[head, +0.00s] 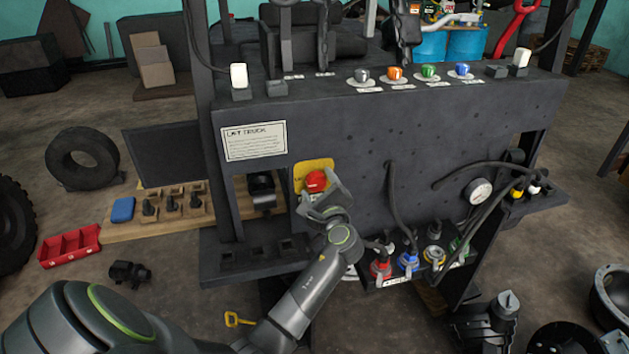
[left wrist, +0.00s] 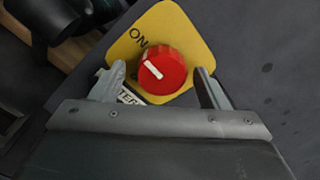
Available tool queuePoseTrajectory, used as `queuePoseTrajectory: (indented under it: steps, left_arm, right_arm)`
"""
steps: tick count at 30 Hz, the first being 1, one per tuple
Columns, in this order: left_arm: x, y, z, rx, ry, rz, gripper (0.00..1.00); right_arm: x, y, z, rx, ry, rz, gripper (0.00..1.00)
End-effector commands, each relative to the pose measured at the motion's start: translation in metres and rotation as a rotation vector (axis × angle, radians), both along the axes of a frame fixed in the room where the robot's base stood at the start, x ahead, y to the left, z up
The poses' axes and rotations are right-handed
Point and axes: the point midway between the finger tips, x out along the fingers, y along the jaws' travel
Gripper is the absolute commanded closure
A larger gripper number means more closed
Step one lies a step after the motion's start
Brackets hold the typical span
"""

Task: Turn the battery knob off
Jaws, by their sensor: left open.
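The battery knob (head: 316,181) is a red round knob on a yellow plate (head: 313,164) on the front of the dark forklift panel. In the left wrist view the knob (left wrist: 162,70) has a white pointer line slanted towards the upper left, near the "ON" lettering. The lower part of the yellow plate is partly hidden by my gripper. My left gripper (head: 325,201) is open in front of the knob. In the left wrist view its fingers (left wrist: 155,88) stand on either side of the knob's lower part, with nothing gripped. My right gripper is not in view.
A "LIFT TRUCK" label (head: 254,142) is left of the plate. A black part (head: 262,188) sits in a recess beside it. Cables (head: 394,205) hang to the right, above several coloured connectors (head: 408,261). A gauge (head: 479,191) is further right. A ledge (head: 262,262) juts out below left.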

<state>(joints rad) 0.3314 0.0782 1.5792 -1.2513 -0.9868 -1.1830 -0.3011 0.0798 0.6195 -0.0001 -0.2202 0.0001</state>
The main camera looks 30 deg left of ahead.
Motion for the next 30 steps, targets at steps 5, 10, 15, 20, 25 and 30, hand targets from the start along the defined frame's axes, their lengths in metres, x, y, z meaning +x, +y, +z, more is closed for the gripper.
queuePoseTrajectory:
  steps: [5, 10, 15, 20, 25, 30]
  left_arm:
    - [-0.0003, -0.0005, -0.0001, -0.001, 0.0, 0.001, 0.31]
    - [-0.0003, -0.0004, 0.0, -0.001, 0.0, 0.001, 0.35]
    - [-0.0003, -0.0004, 0.0, -0.001, 0.0, 0.001, 0.58]
    - [-0.0003, -0.0003, 0.0, 0.0, 0.0, 0.0, 0.76]
    - [-0.0002, -0.0002, -0.0004, -0.006, -0.008, 0.0, 0.76]
    - [-0.0001, -0.0003, -0.0014, -0.039, -0.046, 0.0, 0.76]
  right_arm:
    - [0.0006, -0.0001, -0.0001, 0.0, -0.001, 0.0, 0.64]
    - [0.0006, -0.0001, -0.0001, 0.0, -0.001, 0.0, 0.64]
    - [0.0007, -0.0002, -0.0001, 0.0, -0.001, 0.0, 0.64]
    - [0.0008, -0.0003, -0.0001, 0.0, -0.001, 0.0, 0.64]
    - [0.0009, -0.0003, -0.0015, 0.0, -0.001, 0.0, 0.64]
    - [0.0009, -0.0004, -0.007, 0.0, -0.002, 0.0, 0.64]
